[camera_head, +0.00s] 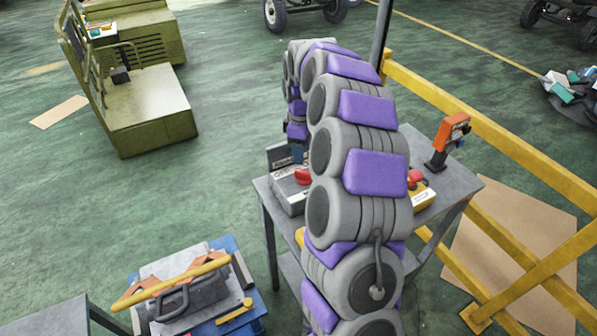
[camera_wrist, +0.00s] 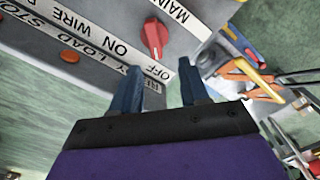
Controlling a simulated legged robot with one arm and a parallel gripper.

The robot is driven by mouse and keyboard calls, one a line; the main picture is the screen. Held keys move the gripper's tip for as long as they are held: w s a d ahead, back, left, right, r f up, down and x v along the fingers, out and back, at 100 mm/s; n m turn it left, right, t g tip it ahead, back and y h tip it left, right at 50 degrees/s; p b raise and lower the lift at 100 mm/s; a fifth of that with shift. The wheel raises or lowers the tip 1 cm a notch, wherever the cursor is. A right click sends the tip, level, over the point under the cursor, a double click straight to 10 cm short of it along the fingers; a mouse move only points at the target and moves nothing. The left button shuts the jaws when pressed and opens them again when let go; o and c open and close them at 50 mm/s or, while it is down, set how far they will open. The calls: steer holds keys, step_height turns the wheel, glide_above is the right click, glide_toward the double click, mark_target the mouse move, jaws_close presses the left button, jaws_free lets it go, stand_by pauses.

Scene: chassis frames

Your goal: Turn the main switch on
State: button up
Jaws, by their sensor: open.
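The main switch is a red rotary knob (camera_wrist: 153,38) on a grey control panel (camera_wrist: 95,30), with "MAIN", "ON" and "OFF" labels upside down in the wrist view. The knob's lower end seems to point toward "OFF". In the head view the red knob (camera_head: 303,176) sits on a grey box (camera_head: 286,194) on the metal table. My gripper (camera_wrist: 161,68) is open, its two blue fingers apart with nothing between them. The fingertips appear just short of the knob, which lies beyond the gap; the exact distance is unclear. My arm hides part of the table in the head view.
An orange button (camera_wrist: 70,57) is on the same panel. The grey table (camera_head: 462,180) also bears an orange device (camera_head: 453,130) and a red button (camera_head: 415,177). A yellow railing (camera_head: 440,98) runs behind. A blue-based machine (camera_head: 190,290) stands at front left. Green floor (camera_head: 225,130) is open left.

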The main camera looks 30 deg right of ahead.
mark_target(304, 171)
steer(key=d+f, duration=0.1)
steer(key=f, duration=0.1)
steer(key=d+f, duration=0.1)
steer(key=d+f+b, duration=0.1)
steer(key=f, duration=0.1)
steer(key=shift+d+f, duration=0.15)
steer(key=shift+f, duration=0.15)
steer(key=a+f, duration=0.2)
steer(key=a, duration=0.1)
steer(key=shift+a+f, duration=0.15)
steer(key=shift+f, duration=0.1)
steer(key=shift+w+a, duration=0.15)
steer(key=shift+a, duration=0.05)
steer(key=shift+d+r, duration=0.1)
steer(key=shift+r, duration=0.05)
steer(key=shift+s+d, duration=0.2)
steer(key=shift+d, duration=0.75)
steer(key=shift+c, duration=0.6)
steer(key=shift+d, duration=0.4)
steer(key=shift+c, duration=1.5)
steer(key=shift+a, duration=0.5)
steer(key=c, duration=0.3)
steer(key=shift+w+a, duration=0.1)
steer(key=shift+a, duration=0.2)
jaws_close()
steer(key=shift+d, duration=0.1)
